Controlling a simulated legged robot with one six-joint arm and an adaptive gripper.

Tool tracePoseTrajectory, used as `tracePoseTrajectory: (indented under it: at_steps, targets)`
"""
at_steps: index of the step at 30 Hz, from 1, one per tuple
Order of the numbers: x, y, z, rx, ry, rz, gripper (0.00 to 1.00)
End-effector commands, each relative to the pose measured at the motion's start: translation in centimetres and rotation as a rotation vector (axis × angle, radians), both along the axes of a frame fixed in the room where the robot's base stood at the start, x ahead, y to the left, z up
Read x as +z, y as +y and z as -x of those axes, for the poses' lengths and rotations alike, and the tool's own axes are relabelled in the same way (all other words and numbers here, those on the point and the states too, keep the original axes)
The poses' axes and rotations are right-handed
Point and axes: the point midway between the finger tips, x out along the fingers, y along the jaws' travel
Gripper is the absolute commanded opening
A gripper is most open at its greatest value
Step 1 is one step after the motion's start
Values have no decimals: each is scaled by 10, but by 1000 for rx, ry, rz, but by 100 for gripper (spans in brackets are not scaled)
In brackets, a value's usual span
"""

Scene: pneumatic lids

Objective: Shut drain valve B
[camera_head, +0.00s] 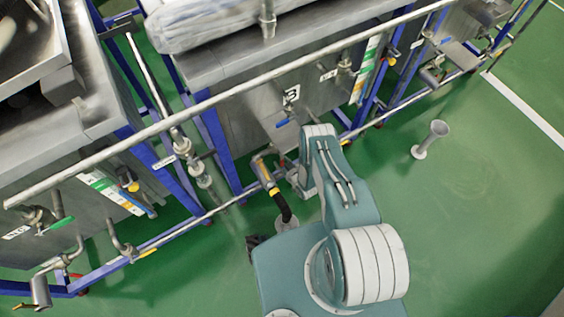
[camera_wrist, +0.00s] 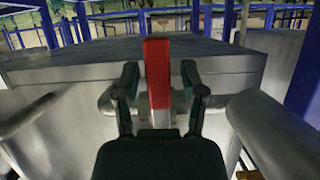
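In the wrist view a flat lever handle with a red grip (camera_wrist: 158,62) and a bare metal lower part stands upright in the middle, in front of a grey metal tank. My gripper (camera_wrist: 160,88) is open, one finger on each side of the handle, with a visible gap on both sides. A horizontal metal pipe shows behind the fingers. In the head view the tank with the label B (camera_head: 291,94) stands beyond my arm. My arm hides the gripper and the red handle there. I cannot tell from a label that this handle is drain valve B.
A blue-handled valve (camera_head: 282,123) is on tank B's front. A long rail (camera_head: 230,92) runs across the tanks. A yellow-banded fitting (camera_head: 266,176) with a black hose is left of my arm. A floor drain funnel (camera_head: 430,139) stands right; green floor is clear beyond it.

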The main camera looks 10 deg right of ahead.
Motion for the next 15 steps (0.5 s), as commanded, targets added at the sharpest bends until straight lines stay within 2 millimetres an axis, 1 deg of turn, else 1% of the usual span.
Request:
tracePoseTrajectory:
  at_steps: [10,13,15]
  targets:
    - [0,-1,1,-2,0,1,63]
    - [2,-3,7,-2,2,0,63]
    - [5,-6,14,-3,3,0,63]
